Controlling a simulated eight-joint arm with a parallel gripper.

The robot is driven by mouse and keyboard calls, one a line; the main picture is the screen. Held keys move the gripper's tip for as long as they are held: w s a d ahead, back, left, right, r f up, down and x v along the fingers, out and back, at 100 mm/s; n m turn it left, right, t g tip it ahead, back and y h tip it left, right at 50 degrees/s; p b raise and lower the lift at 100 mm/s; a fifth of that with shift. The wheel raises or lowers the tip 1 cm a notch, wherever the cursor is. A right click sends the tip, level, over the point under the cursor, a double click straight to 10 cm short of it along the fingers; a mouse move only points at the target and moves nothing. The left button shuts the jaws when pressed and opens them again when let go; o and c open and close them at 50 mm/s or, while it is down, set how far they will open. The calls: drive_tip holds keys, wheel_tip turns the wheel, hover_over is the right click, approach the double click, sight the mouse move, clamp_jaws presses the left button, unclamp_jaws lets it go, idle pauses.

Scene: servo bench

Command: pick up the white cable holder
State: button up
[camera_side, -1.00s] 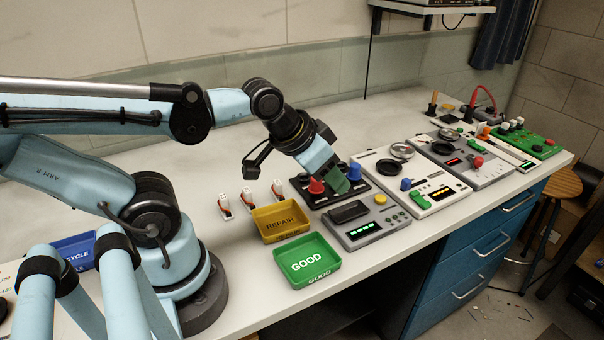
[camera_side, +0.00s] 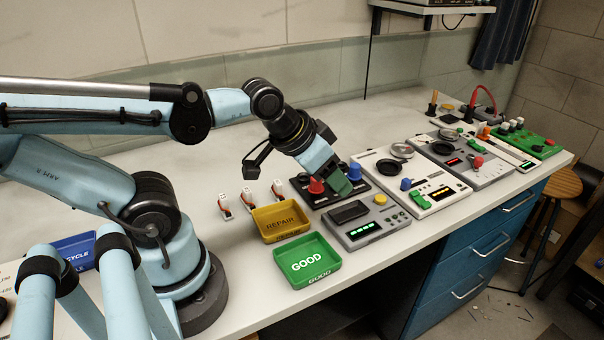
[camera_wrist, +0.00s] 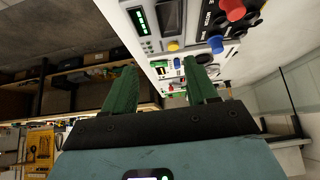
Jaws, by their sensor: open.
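My gripper (camera_side: 339,181) has green fingers and hangs at the red and blue knobs of a dark panel in the side view. In the wrist view my gripper (camera_wrist: 160,80) has its two green fingers spread apart, with nothing between them. I cannot clearly make out a white cable holder.
A yellow REPAIR bin (camera_side: 281,222) and a green GOOD bin (camera_side: 307,262) stand near the front edge. A grey tester (camera_side: 366,224), a white panel (camera_side: 438,191) and other devices run along the bench to the right. The bench behind them is mostly clear.

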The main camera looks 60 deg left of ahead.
drive_tip(key=s+a+g+y, duration=0.1)
drive_tip(key=s+a+g, duration=0.1)
drive_tip(key=a, duration=0.5)
drive_tip(key=g+h, duration=0.1)
drive_tip(key=g, duration=0.4)
hover_over(223, 196)
drive_tip(key=f, duration=0.1)
drive_tip(key=shift+w+d+f, duration=0.1)
drive_tip(key=shift+d+f, duration=0.1)
drive_tip(key=shift+f, duration=1.5)
drive_tip(key=shift+w+d+f, duration=0.1)
drive_tip(key=shift+d+f, duration=0.05)
drive_tip(key=shift+f, duration=1.5)
drive_tip(key=shift+s+a+f, duration=0.1)
drive_tip(key=shift+a+f, duration=0.1)
drive_tip(key=shift+f, duration=0.65)
drive_tip(key=shift+s+a+f, duration=0.1)
drive_tip(key=shift+a+f, duration=0.1)
drive_tip(key=shift+f, duration=1.55)
clamp_jaws()
